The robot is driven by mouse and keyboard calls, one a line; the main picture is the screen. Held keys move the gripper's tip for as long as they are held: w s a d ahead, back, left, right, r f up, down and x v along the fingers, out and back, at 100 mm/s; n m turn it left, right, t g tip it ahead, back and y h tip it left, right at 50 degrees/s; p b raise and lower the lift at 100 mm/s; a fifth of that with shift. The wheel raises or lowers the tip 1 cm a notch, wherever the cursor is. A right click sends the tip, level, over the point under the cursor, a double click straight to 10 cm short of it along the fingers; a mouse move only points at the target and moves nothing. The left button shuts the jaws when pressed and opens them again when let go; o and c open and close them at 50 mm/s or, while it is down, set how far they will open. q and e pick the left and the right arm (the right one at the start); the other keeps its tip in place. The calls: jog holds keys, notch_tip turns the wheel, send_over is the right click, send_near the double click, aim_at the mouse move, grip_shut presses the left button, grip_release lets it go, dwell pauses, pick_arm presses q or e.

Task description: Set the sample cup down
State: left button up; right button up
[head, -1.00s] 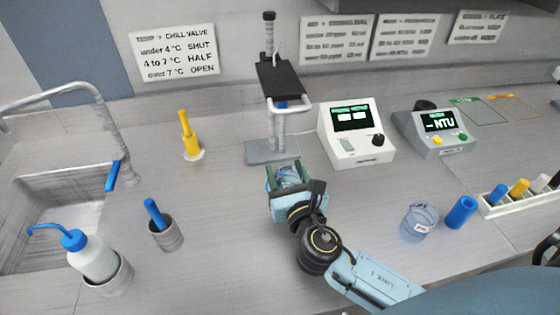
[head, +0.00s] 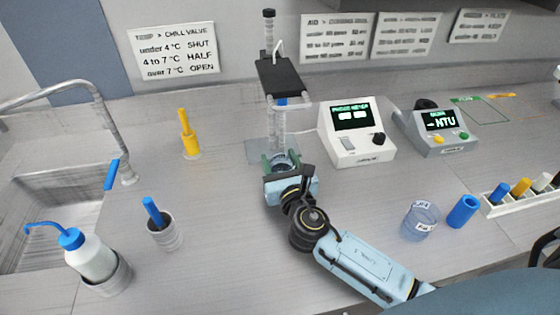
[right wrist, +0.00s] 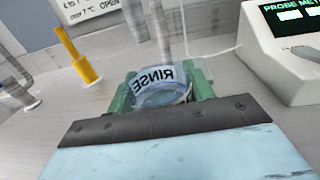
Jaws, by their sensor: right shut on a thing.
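The sample cup (right wrist: 160,90) is a clear cup with a white label reading RINSE, mirrored in the right wrist view. My right gripper (head: 281,162) is shut on it, with green fingers on both sides of the cup. In the head view the cup (head: 284,159) shows small between the fingers, in front of the probe stand (head: 277,120). Whether its base touches the stand's grey plate or the counter is hidden by the gripper. My left gripper is not in view.
The probe meter (head: 357,132) is close right of the stand. Another clear labelled cup (head: 421,220) and a blue cylinder (head: 463,211) stand right of my arm. A yellow tool (head: 188,135) and a grey holder (head: 163,234) stand left. Counter between them is clear.

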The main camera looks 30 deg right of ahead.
jog(key=shift+f, duration=0.1)
jog(key=o, duration=1)
jog(key=shift+s, duration=0.15)
jog(key=s, duration=0.4)
jog(key=s+a, duration=0.1)
jog(key=s, duration=0.2)
jog(key=s+a, duration=0.1)
jog(key=s, duration=0.3)
jog(key=shift+s+a, duration=0.1)
jog(key=shift+s, duration=0.2)
